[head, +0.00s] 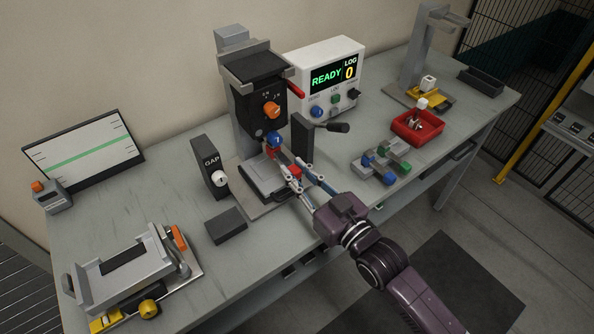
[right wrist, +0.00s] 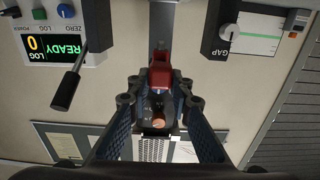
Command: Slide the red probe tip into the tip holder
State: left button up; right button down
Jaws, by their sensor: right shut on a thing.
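The red probe tip (right wrist: 160,75) is a red block between the fingertips of my right gripper (right wrist: 160,95) in the right wrist view. A blue round part (head: 273,138) sits at the underside of that head, just above the red tip. The tip holder is likely there, but fingers and tip partly hide it, and I cannot tell whether they touch. My left gripper is out of view.
A black lever (head: 330,127) stands close right of my fingers, and the GAP block (head: 210,165) stands left. A grey rack (head: 398,157) with blue and green tips and a red tray (head: 417,127) lie right. The front left table holds a grey fixture (head: 130,270).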

aim_at(290, 166)
jog(key=shift+x, duration=2.2)
dwell(1.3)
jog(key=c, duration=1.7)
grip_release()
jog(key=shift+o, duration=0.2)
jog(key=v, duration=1.2)
